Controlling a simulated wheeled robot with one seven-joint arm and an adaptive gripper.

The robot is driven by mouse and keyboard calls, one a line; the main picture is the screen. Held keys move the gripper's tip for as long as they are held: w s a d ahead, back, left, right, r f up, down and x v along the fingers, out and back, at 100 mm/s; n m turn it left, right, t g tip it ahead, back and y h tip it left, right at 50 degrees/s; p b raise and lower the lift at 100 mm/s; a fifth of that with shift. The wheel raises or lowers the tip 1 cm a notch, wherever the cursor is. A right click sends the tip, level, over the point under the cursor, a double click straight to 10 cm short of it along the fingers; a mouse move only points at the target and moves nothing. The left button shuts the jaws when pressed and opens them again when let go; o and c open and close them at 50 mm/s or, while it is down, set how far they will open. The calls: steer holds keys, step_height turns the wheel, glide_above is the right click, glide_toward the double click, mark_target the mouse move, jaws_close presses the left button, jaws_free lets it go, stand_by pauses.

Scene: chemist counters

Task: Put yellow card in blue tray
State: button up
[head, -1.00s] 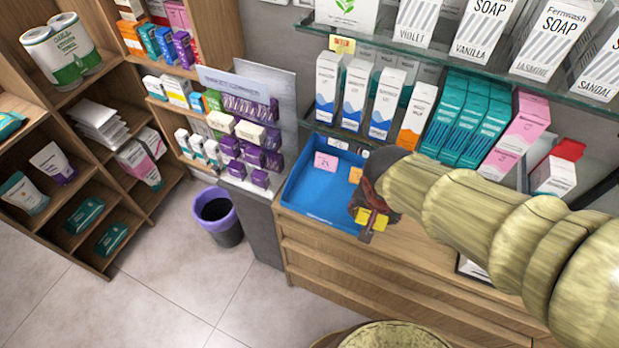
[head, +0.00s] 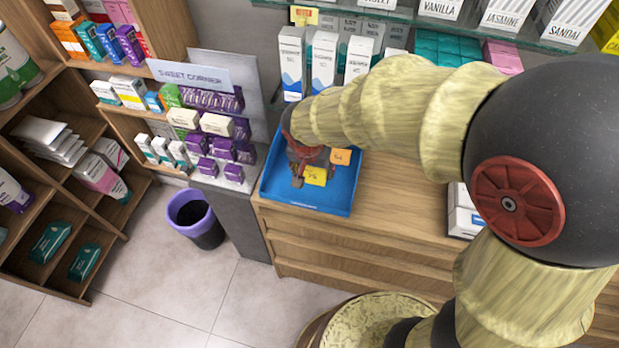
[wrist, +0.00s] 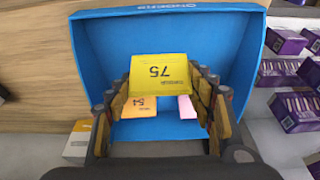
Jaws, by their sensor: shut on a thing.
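The yellow card (head: 316,176) is held in my gripper (head: 298,172), over the blue tray (head: 335,205) on the wooden counter. The wrist view shows the yellow card (wrist: 159,72), marked 75, between the two fingers of my gripper (wrist: 160,88), which is shut on it. The blue tray (wrist: 165,35) spreads beneath and around the card there. An orange card (head: 341,157) and a pink card (wrist: 187,107) lie in the tray. The orange card (wrist: 140,107) is partly covered by the yellow card in the wrist view. The gap between card and tray floor is hard to judge.
White and blue boxes (head: 323,62) stand behind the tray under a glass shelf. A display of purple packs (head: 222,150) stands left of it. A purple-rimmed bin (head: 196,218) is on the floor.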

mark_target(310, 177)
steer(key=shift+w+a+f, duration=0.25)
steer(key=shift+w+f, duration=0.1)
steer(key=shift+f, duration=0.25)
steer(key=shift+w+a+f, duration=0.2)
steer(key=shift+w+f, duration=0.15)
steer(key=shift+f, duration=0.2)
steer(key=shift+f+b, duration=0.8)
steer(key=shift+f, duration=0.55)
steer(key=shift+f, duration=0.2)
steer(key=o, duration=0.7)
steer(key=shift+o, duration=0.2)
steer(key=p+v, duration=0.3)
steer(key=v, duration=0.9)
steer(key=shift+r, duration=0.2)
